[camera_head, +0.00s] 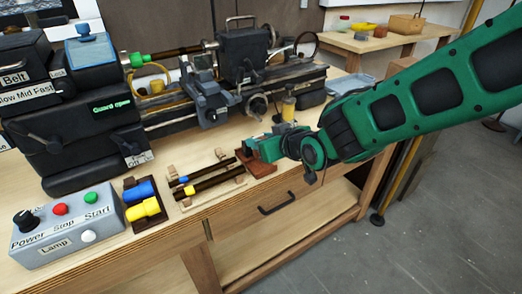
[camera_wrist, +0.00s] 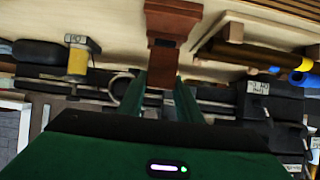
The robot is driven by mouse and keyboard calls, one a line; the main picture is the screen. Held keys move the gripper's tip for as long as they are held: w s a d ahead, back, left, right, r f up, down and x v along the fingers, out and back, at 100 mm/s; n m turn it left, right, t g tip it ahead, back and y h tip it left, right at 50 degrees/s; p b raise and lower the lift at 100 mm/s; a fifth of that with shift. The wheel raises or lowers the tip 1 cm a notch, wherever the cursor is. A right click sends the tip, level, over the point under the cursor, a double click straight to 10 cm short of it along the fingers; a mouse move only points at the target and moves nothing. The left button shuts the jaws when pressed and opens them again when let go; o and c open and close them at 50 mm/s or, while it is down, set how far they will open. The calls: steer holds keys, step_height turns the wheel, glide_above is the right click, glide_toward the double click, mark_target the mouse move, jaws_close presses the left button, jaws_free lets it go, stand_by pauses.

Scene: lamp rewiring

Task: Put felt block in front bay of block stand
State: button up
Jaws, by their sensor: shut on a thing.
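The block stand (camera_head: 261,170) is a reddish-brown wooden piece with a flat base, near the front edge of the bench. In the wrist view a dark brown wooden part (camera_wrist: 172,18), which looks like the stand, shows at the top centre, just beyond my fingertips. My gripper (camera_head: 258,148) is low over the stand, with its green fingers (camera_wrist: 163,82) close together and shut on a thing.
A rack with dark rods (camera_head: 208,182) lies just left of the stand. Left of it are a holder with blue and yellow pieces (camera_head: 143,197) and the grey lamp control box (camera_head: 68,232). A lathe (camera_head: 205,95) stands behind. A yellow cylinder (camera_head: 288,108) stands behind my gripper.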

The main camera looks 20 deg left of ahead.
steer(key=shift+f, duration=1.85)
steer(key=shift+f, duration=0.15)
steer(key=o, duration=1)
steer(key=shift+o, duration=0.2)
steer(key=shift+s+d+r, duration=0.1)
steer(key=shift+d+r, duration=0.05)
steer(key=shift+r, duration=0.15)
steer(key=v, duration=1.1)
steer(key=shift+s+d, duration=0.2)
steer(key=shift+s, duration=0.05)
